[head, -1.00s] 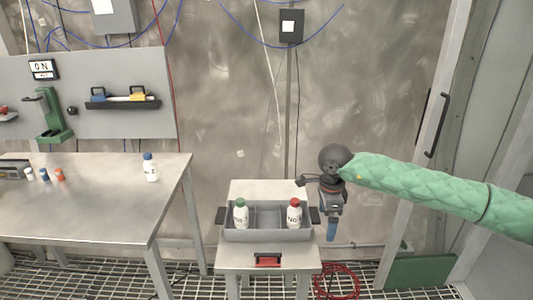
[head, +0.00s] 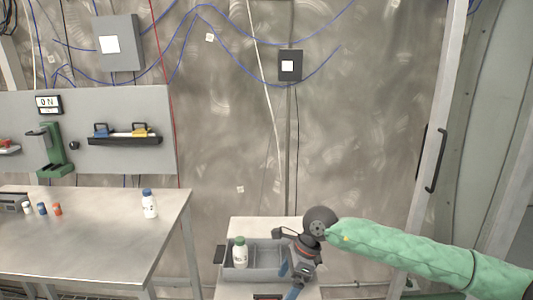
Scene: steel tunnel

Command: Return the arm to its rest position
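My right arm, in a green padded sleeve, comes in from the right in the head view. Its gripper (head: 289,281) is over the right end of the grey tray (head: 224,274), with two blue fingertips showing apart. No object can be made out between them. A white bottle with a green cap (head: 240,254) stands upright in the tray's left part. The red-capped bottle cannot be seen; the gripper covers that end of the tray. My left gripper is not in view.
The tray sits on a small table (head: 262,226). A larger metal table (head: 100,232) at left holds a white blue-capped bottle (head: 149,206) and several small bottles (head: 42,209). A wall panel (head: 110,105) is behind it. A door handle (head: 437,160) is at right.

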